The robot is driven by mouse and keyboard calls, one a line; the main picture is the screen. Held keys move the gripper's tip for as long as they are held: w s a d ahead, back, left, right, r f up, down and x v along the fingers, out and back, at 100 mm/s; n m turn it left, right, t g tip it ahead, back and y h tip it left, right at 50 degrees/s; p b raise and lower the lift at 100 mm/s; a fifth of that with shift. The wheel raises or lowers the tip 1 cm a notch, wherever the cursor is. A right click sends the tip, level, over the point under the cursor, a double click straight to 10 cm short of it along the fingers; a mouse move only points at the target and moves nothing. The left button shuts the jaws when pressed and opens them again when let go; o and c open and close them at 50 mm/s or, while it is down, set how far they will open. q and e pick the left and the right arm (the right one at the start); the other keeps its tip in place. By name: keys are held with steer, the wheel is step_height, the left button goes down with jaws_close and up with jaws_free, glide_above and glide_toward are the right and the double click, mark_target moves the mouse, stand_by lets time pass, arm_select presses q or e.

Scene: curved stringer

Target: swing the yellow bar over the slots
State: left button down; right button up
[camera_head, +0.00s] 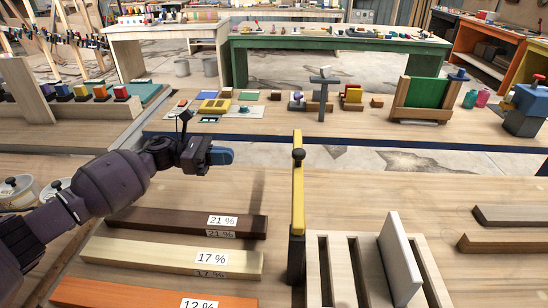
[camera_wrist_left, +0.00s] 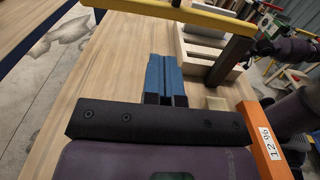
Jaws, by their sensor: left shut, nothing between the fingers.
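The yellow bar (camera_head: 298,200) sits on a dark post (camera_head: 296,262) at the left side of the slotted block (camera_head: 312,268). It points away from me, beside the slots and not across them. A grey board (camera_head: 400,258) stands tilted in the slotted block. My left gripper (camera_head: 222,156) is shut and empty, left of the knob and apart from it. In the left wrist view its blue fingers (camera_wrist_left: 165,78) are together, and the yellow bar (camera_wrist_left: 180,12) crosses the top. Part of my right arm (camera_wrist_left: 295,50) shows at the right there.
Dark brown (camera_head: 180,222), pale (camera_head: 150,256) and orange (camera_head: 130,294) labelled bars lie at the left. Two wooden pieces (camera_head: 510,216) lie at the right. The bench between the knob and my left gripper is clear. Another bench (camera_head: 380,135) with small items stands beyond a gap.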

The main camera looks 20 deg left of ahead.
arm_select(q)
steer(key=p, duration=0.2)
glide_toward(298, 164)
steer(key=w+d+f, duration=0.2)
steer(key=w+d, duration=0.2)
steer(key=w, duration=0.1)
steer(key=shift+w+d, duration=0.25)
steer(key=shift+d, duration=0.45)
steer(key=shift+f, duration=0.1)
